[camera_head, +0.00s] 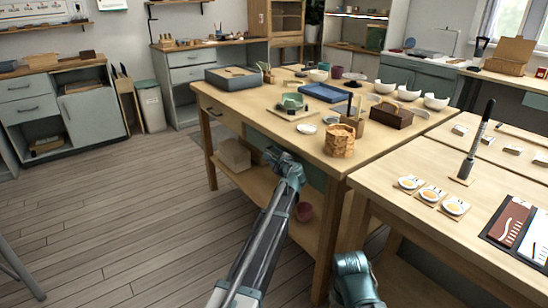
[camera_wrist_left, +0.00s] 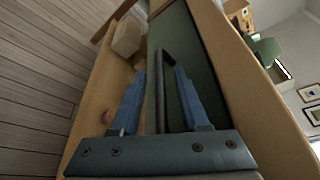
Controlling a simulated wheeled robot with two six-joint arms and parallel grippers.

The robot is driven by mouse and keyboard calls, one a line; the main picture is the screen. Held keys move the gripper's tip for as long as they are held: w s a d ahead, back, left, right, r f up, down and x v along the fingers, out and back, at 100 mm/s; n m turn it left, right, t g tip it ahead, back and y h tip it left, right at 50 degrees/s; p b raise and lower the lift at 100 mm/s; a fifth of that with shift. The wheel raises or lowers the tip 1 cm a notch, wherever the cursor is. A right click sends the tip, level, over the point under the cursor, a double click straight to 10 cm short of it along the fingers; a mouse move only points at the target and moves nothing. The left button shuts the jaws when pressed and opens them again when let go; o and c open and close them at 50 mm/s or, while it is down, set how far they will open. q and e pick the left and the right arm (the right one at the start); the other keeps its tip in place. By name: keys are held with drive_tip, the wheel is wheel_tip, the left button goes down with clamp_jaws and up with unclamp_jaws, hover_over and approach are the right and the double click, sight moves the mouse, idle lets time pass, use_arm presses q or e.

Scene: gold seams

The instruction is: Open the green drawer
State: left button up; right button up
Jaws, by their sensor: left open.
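The green drawer (camera_head: 314,174) is a dark green front set under the top of the wooden worktable, partly hidden behind my left gripper in the head view. In the left wrist view the green front (camera_wrist_left: 182,40) fills the middle, with no gap visible around it. Its dark bar handle (camera_wrist_left: 160,92) runs lengthwise between my two blue fingers. My left gripper (camera_wrist_left: 160,72) is open, with one finger on each side of the handle. In the head view my left gripper (camera_head: 279,156) is at the drawer front. I cannot tell whether the fingers touch the handle.
The worktable (camera_head: 240,103) carries a blue tray (camera_head: 325,92), a woven basket (camera_head: 339,140) and several bowls. Its lower shelf (camera_head: 262,187) holds a box (camera_head: 234,155) and a reddish pot (camera_head: 304,211). A second table (camera_head: 385,195) stands close on the right. The wooden floor (camera_head: 130,220) at left is clear.

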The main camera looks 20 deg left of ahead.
use_arm(q)
clamp_jaws()
idle(1.4)
